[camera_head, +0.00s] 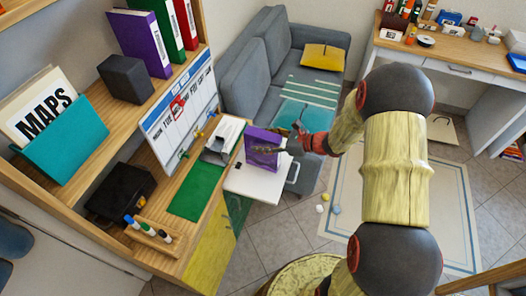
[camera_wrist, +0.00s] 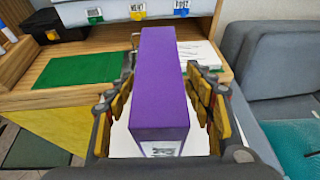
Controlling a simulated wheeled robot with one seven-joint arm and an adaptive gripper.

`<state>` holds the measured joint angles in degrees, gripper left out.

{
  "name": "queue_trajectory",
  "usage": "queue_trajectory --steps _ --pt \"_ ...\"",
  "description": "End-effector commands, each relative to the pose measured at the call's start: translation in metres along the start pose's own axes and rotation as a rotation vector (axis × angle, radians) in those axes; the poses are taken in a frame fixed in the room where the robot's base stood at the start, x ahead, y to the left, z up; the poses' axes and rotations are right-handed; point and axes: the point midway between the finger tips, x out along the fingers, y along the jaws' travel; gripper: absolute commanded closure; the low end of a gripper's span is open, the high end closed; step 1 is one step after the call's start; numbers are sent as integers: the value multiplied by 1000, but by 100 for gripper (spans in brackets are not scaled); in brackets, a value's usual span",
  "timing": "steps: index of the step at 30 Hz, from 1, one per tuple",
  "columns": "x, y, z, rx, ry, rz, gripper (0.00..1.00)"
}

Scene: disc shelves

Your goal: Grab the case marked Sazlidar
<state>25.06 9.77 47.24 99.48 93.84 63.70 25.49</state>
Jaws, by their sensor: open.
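A purple case (camera_head: 262,148) stands upright on the white pull-out surface (camera_head: 245,183) beside the wooden desk. It also shows in the wrist view (camera_wrist: 160,85), with a white label at its near bottom edge. The label is cut off and I cannot read a name on it. My gripper (camera_head: 292,143) is at the right side of this case. In the wrist view my gripper (camera_wrist: 163,100) is open, with one finger on each side of the case. I see the word Sazlidar nowhere.
A green mat (camera_head: 191,195), a stapler or punch (camera_head: 222,138) and papers lie on the desk. Purple, green and red binders (camera_head: 142,42) stand on the shelf above. A grey sofa (camera_head: 270,75) is behind. A white board (camera_head: 181,112) stands at the desk's back.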

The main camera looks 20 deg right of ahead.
Motion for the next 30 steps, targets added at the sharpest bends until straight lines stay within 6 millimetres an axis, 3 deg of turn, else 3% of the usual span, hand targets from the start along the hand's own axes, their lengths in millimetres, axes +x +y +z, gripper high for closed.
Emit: queue_trajectory --steps 3,30 --pt "0 0 0 0 0 0 47" --pt "0 0 0 0 1 0 98"
